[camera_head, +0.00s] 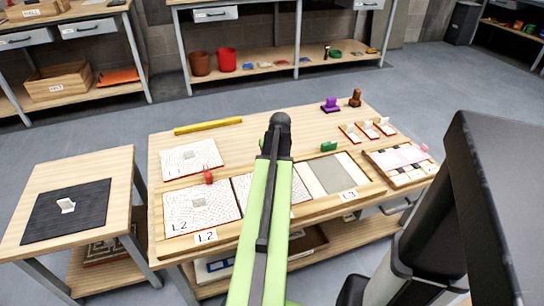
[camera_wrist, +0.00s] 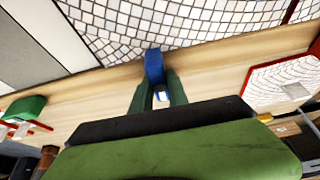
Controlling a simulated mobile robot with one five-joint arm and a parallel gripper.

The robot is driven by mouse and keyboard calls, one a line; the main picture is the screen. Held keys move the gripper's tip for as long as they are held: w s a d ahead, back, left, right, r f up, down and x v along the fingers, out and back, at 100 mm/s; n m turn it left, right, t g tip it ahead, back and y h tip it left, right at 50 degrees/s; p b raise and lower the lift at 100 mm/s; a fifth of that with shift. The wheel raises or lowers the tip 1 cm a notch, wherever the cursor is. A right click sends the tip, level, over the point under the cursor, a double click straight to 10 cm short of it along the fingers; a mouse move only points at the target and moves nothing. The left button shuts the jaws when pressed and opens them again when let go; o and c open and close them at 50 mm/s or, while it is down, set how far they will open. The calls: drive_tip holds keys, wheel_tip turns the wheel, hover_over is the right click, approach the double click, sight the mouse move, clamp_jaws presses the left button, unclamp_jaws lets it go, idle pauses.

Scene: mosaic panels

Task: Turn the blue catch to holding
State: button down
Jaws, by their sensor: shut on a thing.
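The blue catch (camera_wrist: 153,66) stands between my gripper's two green fingers in the wrist view. My gripper (camera_wrist: 157,85) is shut on it. The catch is at the wooden strip beside the middle mosaic panel (camera_wrist: 185,25), and its tip overlaps that panel's edge in the picture. I cannot tell whether it presses on the panel. A small white patch shows between the fingers. In the camera_head view my arm hides the catch and gripper, and covers part of the middle panel (camera_head: 243,187).
A red catch (camera_head: 208,177) stands left, near the L2 panel (camera_head: 185,218). A green catch (camera_head: 329,146) stands right, by the grey-striped panel (camera_head: 335,176). A yellow bar (camera_head: 208,126), small red-edged plates (camera_head: 350,133) and a purple object (camera_head: 330,106) lie toward the back.

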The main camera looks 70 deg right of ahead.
drive_tip(key=shift+w, duration=0.15)
idle(0.4)
drive_tip(key=c, duration=1.3)
unclamp_jaws()
drive_tip(key=p+v, duration=1.6)
drive_tip(key=v, duration=0.1)
drive_tip(key=shift+s+r, duration=0.15)
drive_tip(key=shift+s, duration=0.1)
drive_tip(key=shift+d, duration=0.1)
drive_tip(key=shift+w, duration=0.1)
